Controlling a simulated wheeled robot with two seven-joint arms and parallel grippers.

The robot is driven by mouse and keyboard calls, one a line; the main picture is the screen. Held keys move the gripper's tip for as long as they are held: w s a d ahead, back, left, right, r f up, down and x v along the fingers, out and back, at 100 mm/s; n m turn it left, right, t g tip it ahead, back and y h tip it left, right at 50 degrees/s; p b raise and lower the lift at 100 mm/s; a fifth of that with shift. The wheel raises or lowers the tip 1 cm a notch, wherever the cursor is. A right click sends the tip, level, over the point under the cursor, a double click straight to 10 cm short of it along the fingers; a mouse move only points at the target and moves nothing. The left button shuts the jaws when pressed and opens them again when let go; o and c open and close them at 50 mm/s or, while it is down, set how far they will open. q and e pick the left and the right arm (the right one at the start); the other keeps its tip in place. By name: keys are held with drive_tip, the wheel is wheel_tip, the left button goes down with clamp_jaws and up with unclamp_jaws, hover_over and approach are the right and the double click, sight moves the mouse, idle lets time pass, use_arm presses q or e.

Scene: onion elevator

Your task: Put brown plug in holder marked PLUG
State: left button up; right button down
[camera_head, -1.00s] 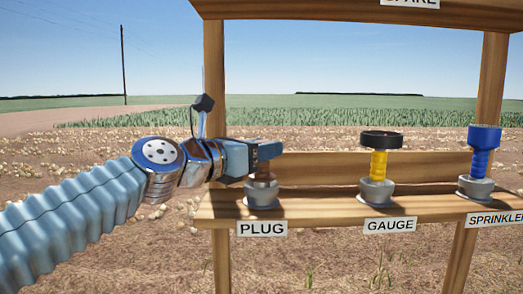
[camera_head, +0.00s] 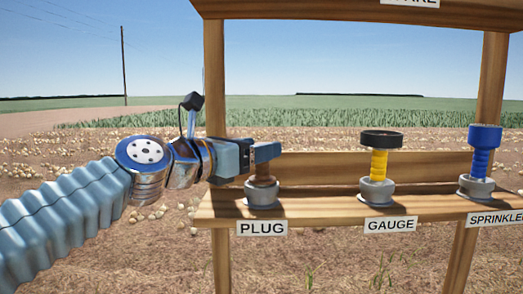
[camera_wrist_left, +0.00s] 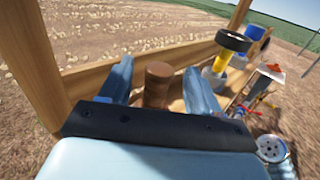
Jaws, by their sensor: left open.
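The brown plug (camera_head: 263,178) stands upright in the grey holder (camera_head: 262,194) above the sign marked PLUG (camera_head: 262,228). In the left wrist view the plug's round top (camera_wrist_left: 158,72) shows between the two blue fingers, with a gap on each side. My left gripper (camera_head: 266,152) is open around the plug's upper part. The near finger hides the plug's top in the head view.
On the same wooden shelf (camera_head: 325,208) stand a yellow gauge with a black top (camera_head: 380,158) and a blue sprinkler (camera_head: 482,152), each in a grey holder. Wooden posts (camera_head: 215,90) flank the shelf. An upper board (camera_head: 300,10) spans above.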

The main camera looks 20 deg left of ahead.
use_arm(q)
drive_tip(key=b+v, duration=0.1)
drive_tip(key=v, duration=0.9)
